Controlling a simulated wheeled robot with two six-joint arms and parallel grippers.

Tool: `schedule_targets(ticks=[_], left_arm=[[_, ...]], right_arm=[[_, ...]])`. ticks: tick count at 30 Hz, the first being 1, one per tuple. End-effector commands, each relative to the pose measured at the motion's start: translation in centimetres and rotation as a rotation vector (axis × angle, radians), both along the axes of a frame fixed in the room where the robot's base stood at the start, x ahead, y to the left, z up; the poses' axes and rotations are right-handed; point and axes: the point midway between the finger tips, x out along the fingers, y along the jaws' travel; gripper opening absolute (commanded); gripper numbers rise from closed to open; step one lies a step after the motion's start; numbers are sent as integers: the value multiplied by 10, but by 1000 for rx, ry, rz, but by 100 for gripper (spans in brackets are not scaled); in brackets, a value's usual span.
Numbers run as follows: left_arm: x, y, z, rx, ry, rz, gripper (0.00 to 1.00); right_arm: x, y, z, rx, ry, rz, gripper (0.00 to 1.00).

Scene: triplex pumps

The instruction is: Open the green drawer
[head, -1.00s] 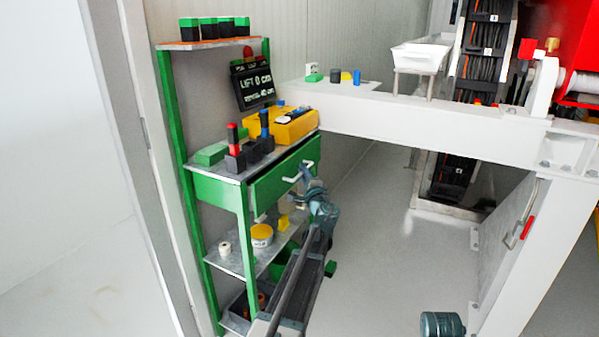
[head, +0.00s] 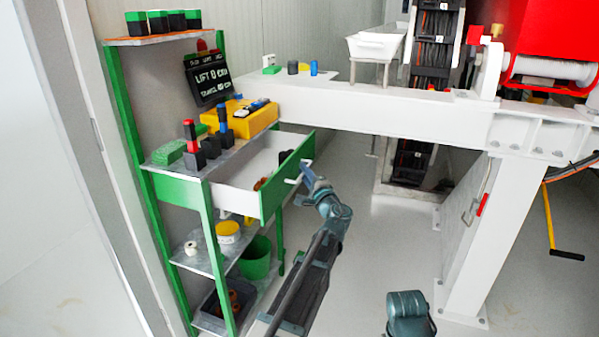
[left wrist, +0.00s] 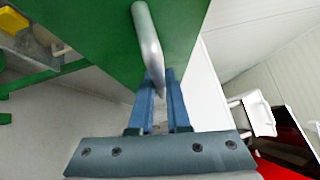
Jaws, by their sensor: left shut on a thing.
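The green drawer (head: 275,189) stands pulled out of the green shelf unit, and its white inside shows with some brownish items near the front. Its front panel also fills the upper left of the left wrist view (left wrist: 95,30). A pale bar handle (left wrist: 147,35) sits on that front. My left gripper (head: 308,174) is at the handle in the head view. In the left wrist view its blue fingers (left wrist: 160,88) are shut on the lower end of the handle.
The shelf top (head: 228,146) holds a yellow case (head: 245,124) and red and blue-topped black tools. A green bucket (head: 256,258) stands on a lower shelf. A white beam (head: 400,116) runs behind the drawer.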

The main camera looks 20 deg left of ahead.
Motion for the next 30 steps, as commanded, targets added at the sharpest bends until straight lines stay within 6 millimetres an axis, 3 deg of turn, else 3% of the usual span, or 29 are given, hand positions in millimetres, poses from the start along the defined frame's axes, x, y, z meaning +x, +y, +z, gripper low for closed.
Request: schedule_targets(ticks=[7,8,13,23,30], left_arm=[[-1,1,0,-3,-1,3,0],[-1,1,0,-3,-1,3,17],[-1,1,0,-1,0,2,45],[-3,-2,-1,-1,-1,0,45],[-32,-29,-7,-1,-1,-3,45]], right_arm=[[0,0,0,0,0,0,50],[0,0,0,0,0,0,50],[0,0,0,0,0,0,50],[0,0,-1,0,0,0,50],[0,0,-7,-1,0,0,50]])
